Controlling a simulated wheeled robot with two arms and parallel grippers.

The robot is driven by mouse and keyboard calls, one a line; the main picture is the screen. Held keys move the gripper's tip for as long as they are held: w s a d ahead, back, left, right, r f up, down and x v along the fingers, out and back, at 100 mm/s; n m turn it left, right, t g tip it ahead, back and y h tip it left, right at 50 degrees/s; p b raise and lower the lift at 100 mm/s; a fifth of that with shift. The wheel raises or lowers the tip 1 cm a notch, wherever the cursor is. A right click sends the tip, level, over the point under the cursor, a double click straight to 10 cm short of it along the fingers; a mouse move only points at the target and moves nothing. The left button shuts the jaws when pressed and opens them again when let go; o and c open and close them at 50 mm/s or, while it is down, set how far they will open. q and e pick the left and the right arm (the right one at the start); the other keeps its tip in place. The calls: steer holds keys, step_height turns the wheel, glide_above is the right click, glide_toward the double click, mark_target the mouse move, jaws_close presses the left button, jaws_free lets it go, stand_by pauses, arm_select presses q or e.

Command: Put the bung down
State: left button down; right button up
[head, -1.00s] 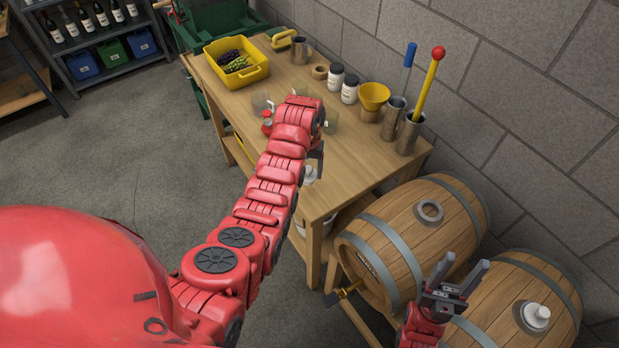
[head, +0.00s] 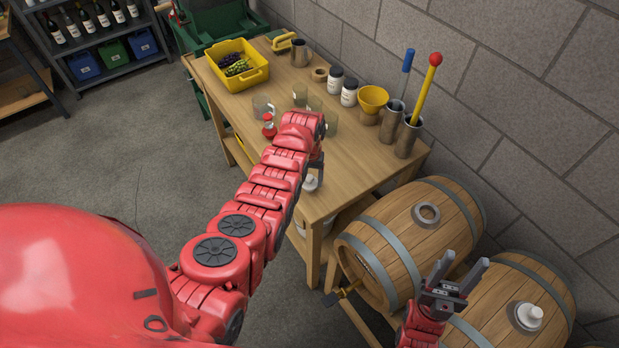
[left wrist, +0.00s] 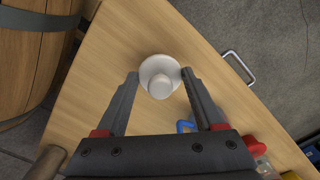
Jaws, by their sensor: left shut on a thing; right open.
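The white bung (left wrist: 160,84) is between the fingertips of my left gripper (left wrist: 160,74) in the left wrist view, over the wooden table top. In the head view the bung (head: 311,183) shows under my left gripper (head: 315,172), near the front corner of the table (head: 357,160). My left gripper is shut on the bung. I cannot tell whether the bung touches the table. My right gripper (head: 465,278) is open and empty, in front of the barrels.
One barrel (head: 385,240) has an open ring-shaped hole (head: 427,214); the other barrel (head: 485,307) carries a white bung (head: 530,315). A yellow crate (head: 232,70), jars (head: 349,92), a yellow funnel (head: 373,98) and metal cylinders (head: 408,137) stand farther back. The table's front corner is clear.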

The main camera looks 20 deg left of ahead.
arm_select(q)
steer(key=shift+f, duration=0.2)
jaws_free()
steer(key=shift+r, duration=0.1)
